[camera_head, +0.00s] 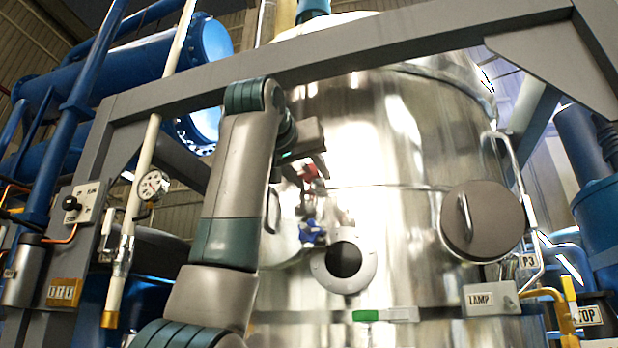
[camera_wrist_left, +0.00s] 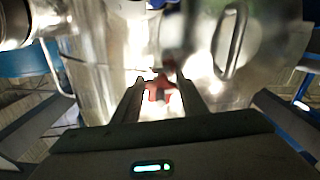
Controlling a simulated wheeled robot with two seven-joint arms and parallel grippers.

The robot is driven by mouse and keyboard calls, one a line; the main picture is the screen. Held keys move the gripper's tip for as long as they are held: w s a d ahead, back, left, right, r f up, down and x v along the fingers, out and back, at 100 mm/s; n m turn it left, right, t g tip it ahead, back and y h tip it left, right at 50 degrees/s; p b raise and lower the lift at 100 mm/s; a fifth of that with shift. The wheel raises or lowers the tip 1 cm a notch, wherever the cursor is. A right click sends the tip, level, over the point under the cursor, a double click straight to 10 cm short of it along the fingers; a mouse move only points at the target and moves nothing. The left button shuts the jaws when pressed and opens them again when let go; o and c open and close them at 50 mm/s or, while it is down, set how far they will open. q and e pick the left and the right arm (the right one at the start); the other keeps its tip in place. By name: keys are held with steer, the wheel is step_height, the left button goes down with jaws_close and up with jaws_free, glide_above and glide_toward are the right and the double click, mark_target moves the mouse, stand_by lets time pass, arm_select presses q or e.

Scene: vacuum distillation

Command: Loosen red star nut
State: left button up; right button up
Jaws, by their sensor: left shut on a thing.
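The red star nut (camera_head: 308,173) sits on the front of the shiny steel vessel (camera_head: 400,130), above a round port. My left gripper (camera_head: 306,166) reaches it from the left and is shut on it. In the left wrist view the red star nut (camera_wrist_left: 160,88) shows between the two fingers of the left gripper (camera_wrist_left: 161,92), close to the vessel wall. Part of the nut is hidden by the fingers. My right gripper is in neither view.
A blue fitting (camera_head: 312,232) lies below the nut, beside an open round port (camera_head: 344,262). A round hatch with a handle (camera_head: 483,222) is to the right. A grey beam (camera_head: 400,38) crosses above my arm. A pressure gauge (camera_head: 153,185) stands left.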

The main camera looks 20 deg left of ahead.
arm_select(q)
steer(key=n, duration=0.5)
steer(key=shift+w+d+f+n, duration=0.1)
steer(key=shift+d+f+n, duration=0.05)
steer(key=shift+d+n, duration=0.15)
steer(key=n, duration=0.5)
steer(key=shift+n, duration=0.3)
steer(key=o, duration=1.1)
steer(key=shift+r, duration=0.2)
steer(key=shift+c, duration=0.2)
steer(key=shift+s+a, duration=0.1)
steer(key=shift+s, duration=0.1)
